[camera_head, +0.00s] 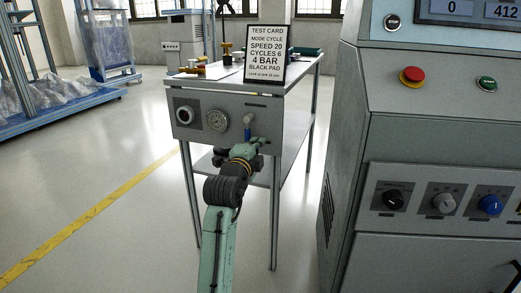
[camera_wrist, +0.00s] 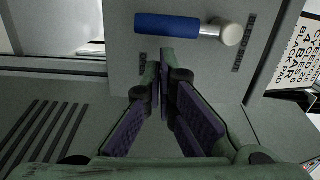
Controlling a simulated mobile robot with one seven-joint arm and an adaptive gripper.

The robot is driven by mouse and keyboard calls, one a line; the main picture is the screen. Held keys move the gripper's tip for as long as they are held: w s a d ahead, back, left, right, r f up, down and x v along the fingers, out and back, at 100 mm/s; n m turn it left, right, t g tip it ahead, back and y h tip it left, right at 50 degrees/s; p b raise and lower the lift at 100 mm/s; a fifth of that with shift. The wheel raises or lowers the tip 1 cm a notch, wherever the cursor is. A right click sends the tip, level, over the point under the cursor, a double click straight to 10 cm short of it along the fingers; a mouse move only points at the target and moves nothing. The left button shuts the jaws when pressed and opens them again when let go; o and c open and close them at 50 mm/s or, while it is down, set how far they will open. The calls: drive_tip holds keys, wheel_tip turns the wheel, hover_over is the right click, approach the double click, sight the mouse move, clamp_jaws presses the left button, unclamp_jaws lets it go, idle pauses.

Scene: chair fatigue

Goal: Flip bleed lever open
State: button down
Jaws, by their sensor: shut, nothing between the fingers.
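The bleed lever has a blue handle (camera_wrist: 168,24) and a round metal pivot (camera_wrist: 232,33) on a grey panel in the wrist view. In the head view the blue lever (camera_head: 247,131) hangs down from its pale pivot on the front panel of the small bench (camera_head: 215,104), right of the gauge (camera_head: 217,120). My gripper (camera_wrist: 160,58) is shut and empty. Its fingertips are close to the handle, just below it in the wrist view. I cannot tell whether they touch it. In the head view my gripper (camera_head: 257,145) partly covers the panel below the lever.
A black knob (camera_head: 185,114) sits left of the gauge. A test card (camera_head: 266,54) stands on the bench top. A large grey console (camera_head: 440,130) with a red button (camera_head: 412,76) stands close on the right.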

drive_tip(key=shift+w+a+f+b, duration=0.1)
drive_tip(key=shift+a+f+b, duration=0.1)
drive_tip(key=shift+a+b, duration=0.1)
drive_tip(key=shift+d, duration=0.15)
idle(0.5)
